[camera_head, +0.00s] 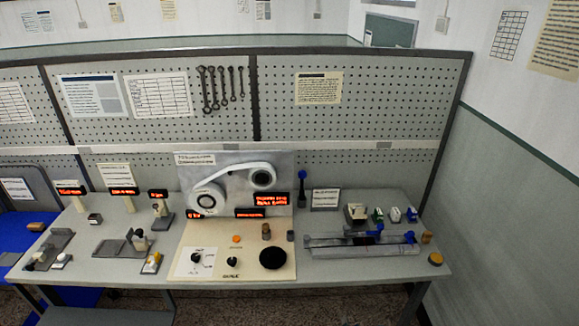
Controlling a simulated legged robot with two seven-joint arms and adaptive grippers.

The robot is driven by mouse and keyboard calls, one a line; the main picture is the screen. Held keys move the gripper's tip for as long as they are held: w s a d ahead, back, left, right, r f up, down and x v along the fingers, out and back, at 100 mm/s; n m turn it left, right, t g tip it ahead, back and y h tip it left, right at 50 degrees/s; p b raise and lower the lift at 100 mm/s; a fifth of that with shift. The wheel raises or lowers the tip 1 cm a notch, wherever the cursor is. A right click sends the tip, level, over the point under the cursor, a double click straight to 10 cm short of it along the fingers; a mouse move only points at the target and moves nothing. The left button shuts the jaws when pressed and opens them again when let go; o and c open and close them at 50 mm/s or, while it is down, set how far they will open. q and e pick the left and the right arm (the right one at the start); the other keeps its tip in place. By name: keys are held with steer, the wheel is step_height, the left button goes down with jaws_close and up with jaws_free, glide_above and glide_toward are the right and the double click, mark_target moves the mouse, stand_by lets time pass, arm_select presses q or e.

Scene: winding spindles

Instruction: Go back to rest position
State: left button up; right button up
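A winding station stands in the middle of the grey workbench (130,272). Its upright panel (226,162) carries a white belt (228,180) running around two round spindles, a larger left spindle (208,197) and a smaller right spindle (263,178). Red lit displays (272,199) sit beside the belt. The cream base plate (270,240) in front holds two dark knobs, an orange button (237,239) and a black round pad (273,258). Neither of my grippers is in view, and no part of my arms shows.
Metal rails with blue parts (365,245) lie on the right of the bench. Small fixtures and blocks stand on the left (125,243). A pegboard partition (365,105) with hanging wrenches closes the back.

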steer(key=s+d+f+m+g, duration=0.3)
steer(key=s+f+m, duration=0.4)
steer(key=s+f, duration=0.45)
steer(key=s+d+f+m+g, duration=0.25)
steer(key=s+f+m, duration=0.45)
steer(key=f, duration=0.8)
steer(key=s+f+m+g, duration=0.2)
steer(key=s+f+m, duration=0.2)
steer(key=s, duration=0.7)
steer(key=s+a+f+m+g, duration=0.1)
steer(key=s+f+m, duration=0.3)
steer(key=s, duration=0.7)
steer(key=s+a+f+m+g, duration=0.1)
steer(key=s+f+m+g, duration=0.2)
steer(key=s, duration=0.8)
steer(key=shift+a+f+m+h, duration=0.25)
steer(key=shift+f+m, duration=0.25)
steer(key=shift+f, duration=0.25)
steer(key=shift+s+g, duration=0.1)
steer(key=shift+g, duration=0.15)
